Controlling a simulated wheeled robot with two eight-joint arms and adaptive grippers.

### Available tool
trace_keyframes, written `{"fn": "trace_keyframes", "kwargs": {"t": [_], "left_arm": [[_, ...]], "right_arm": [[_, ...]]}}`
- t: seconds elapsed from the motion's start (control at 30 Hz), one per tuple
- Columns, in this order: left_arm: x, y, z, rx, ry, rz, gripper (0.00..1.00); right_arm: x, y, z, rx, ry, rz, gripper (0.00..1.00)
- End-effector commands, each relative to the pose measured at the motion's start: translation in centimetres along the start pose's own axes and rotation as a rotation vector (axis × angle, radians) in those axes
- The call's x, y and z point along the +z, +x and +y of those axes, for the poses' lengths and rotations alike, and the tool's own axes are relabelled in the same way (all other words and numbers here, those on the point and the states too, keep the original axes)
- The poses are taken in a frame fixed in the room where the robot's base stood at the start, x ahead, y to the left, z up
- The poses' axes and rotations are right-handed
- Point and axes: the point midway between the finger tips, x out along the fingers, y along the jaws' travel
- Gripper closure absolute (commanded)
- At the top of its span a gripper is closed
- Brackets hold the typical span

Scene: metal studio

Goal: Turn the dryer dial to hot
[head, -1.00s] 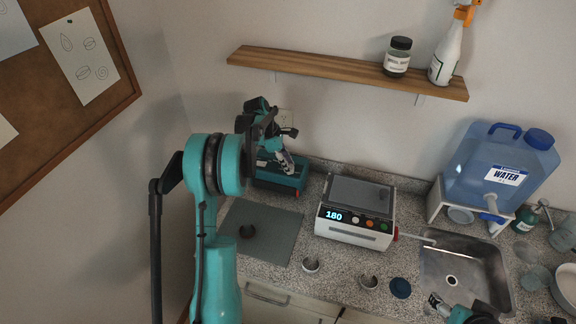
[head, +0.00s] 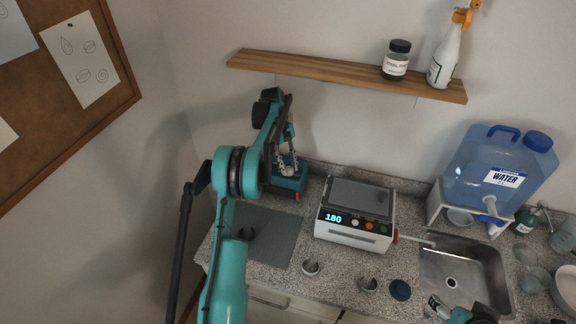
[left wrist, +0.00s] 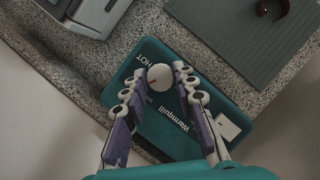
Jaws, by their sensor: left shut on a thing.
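The dryer (left wrist: 180,125) is a teal box marked "Warmquill", lying on the counter in the left wrist view. It also shows in the head view (head: 288,180), partly hidden by my left arm. Its round white dial (left wrist: 160,76) has a small red mark on its left side, and the word "HOT" (left wrist: 142,58) is printed beside it. My left gripper (left wrist: 155,78) has a finger on each side of the dial and is shut on it. My right gripper (head: 437,302) is low at the right in the head view, over the sink's front edge; its jaw state is unclear.
A wooden shelf (head: 320,71) hangs above.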

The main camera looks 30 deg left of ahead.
Motion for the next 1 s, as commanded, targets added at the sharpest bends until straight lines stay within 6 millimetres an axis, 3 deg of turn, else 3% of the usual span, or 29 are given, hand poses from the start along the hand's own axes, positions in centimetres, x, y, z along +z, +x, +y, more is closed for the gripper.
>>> {"fn": "trace_keyframes", "kwargs": {"t": [0.6,1.0], "left_arm": [[0.14,-0.02,0.42,-0.218,0.527,0.002,1.00],[0.19,0.05,0.50,-0.309,0.747,0.002,1.00]], "right_arm": [[-0.43,-0.61,0.00,0.000,0.000,0.000,0.33],[-0.49,-0.68,0.00,0.000,0.000,0.000,0.33]]}}
